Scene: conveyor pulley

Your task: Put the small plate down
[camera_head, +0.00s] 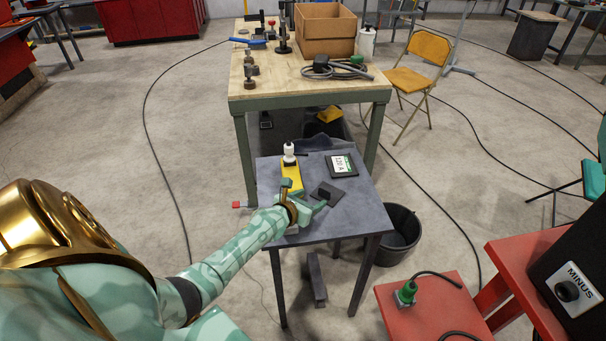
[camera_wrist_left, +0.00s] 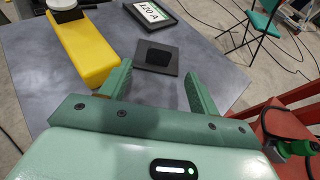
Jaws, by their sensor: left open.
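The small plate (camera_head: 337,193) is a dark grey square with a black block (camera_wrist_left: 158,55) on it. It lies on the small grey table, and the plate (camera_wrist_left: 140,47) shows just ahead of my left fingertips in the left wrist view. My left gripper (camera_head: 307,194) is open above the table, its fingers apart (camera_wrist_left: 158,72) with nothing visibly held between them. The plate appears clear of both fingers. My right gripper is in neither view.
On the grey table (camera_head: 268,180) are a yellow bar (camera_head: 292,175) with a white-topped fitting and a "120 A" sign (camera_head: 342,164). A wooden bench (camera_head: 275,97) stands behind. A black bucket (camera_head: 400,235) and red table (camera_head: 440,305) are at the right.

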